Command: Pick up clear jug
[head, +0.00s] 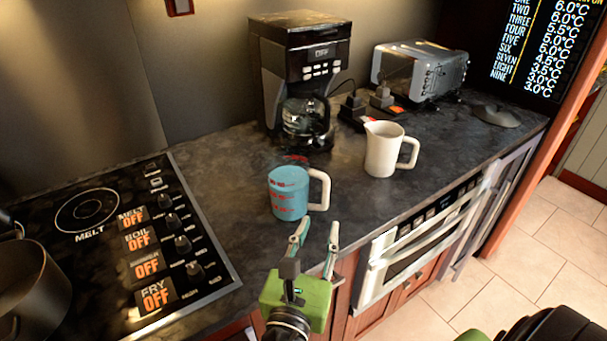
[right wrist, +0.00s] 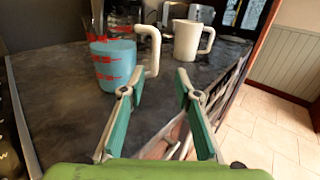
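A light blue jug with red measuring marks and a pale handle (head: 289,193) stands upright on the dark counter; it also shows at the upper left of the right wrist view (right wrist: 114,66). It looks like the clear jug, with blue contents or colour. A plain white jug (head: 382,150) stands behind it to the right, also in the right wrist view (right wrist: 187,41). My right gripper (head: 317,232) is open and empty at the counter's front edge, just in front of the blue jug. Its fingers (right wrist: 160,78) are apart from both jugs. My left gripper is not in view.
A coffee maker (head: 300,65) stands behind the blue jug, and a toaster (head: 420,68) at the back right. A cooktop (head: 150,235) with a dark pot (head: 32,285) is at left. A drawer appliance (head: 410,250) is set below the counter's front edge.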

